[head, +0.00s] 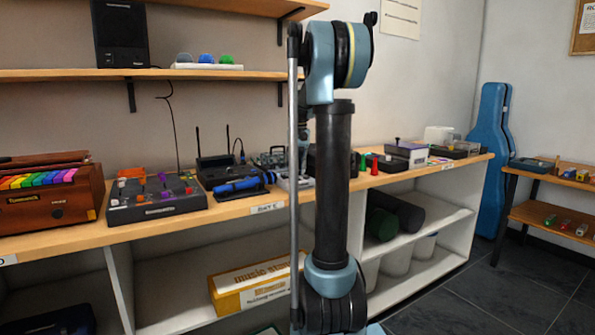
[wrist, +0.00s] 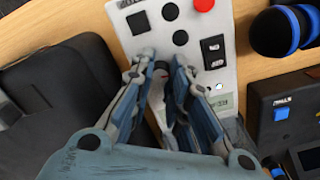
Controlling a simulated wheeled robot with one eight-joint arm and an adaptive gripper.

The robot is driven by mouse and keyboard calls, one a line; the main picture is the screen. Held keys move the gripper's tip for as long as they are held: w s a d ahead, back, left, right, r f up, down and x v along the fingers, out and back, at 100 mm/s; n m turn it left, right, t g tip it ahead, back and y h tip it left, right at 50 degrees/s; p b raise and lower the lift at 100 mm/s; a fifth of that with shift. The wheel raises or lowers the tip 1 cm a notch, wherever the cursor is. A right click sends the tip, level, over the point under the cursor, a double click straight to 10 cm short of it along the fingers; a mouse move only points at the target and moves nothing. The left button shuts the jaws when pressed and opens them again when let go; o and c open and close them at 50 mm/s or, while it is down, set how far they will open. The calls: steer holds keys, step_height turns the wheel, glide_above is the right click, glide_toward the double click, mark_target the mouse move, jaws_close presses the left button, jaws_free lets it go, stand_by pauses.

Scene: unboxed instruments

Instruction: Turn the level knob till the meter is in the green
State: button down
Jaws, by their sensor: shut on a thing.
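In the wrist view, a pale control panel (wrist: 187,53) lies on the wooden bench top. I cannot make out a meter needle or a green zone. In the head view, my arm hides most of the panel and the gripper.
In the head view, a blue cylindrical instrument (head: 240,186) and a router-like box (head: 215,170) stand nearby.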

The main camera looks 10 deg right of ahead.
stand_by(0.3)
steer(key=c, duration=1.5)
jaws_free()
steer(key=shift+r, duration=0.15)
step_height(320, 180, up, 12)
steer(key=shift+f, duration=0.15)
